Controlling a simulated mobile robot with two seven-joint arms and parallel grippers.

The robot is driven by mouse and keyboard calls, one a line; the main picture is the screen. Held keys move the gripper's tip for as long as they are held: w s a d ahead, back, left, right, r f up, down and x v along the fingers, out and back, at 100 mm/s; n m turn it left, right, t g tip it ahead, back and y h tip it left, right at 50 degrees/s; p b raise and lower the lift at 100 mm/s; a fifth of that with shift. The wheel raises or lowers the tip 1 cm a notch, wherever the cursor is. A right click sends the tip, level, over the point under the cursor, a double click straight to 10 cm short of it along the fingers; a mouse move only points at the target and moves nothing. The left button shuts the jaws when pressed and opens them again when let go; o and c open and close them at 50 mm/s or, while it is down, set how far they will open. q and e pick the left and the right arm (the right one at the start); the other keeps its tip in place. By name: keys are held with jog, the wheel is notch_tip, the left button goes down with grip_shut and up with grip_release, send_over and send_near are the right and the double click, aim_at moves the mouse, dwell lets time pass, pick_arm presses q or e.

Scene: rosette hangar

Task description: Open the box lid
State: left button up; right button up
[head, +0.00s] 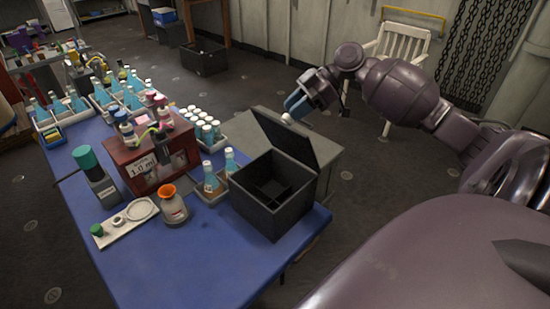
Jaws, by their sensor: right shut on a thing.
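The black box (272,205) stands at the right edge of the blue table. Its lid (284,140) is raised, standing up and leaning back from the box's far side. The open top shows dark dividers inside. My right gripper (291,115) is at the upper edge of the lid, shut on a small white knob (287,118) there. Its blue fingers partly hide the contact. My left gripper is not in view.
The blue table (160,262) is bare at its front. Bottles (210,178) stand in racks left of the box, near a red-brown case (130,165) and an orange-topped flask (172,207). A grey cabinet (325,160) stands behind the box. A white chair (400,45) is farther back.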

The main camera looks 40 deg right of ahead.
jog(key=shift+w+d+r, duration=0.15)
jog(key=shift+w+d, duration=0.05)
jog(key=shift+d, duration=0.95)
grip_shut()
jog(key=shift+w+d, duration=0.2)
jog(key=shift+d, duration=0.65)
jog(key=shift+c, duration=0.9)
grip_release()
jog(key=o, duration=1.2)
jog(key=shift+c, duration=0.2)
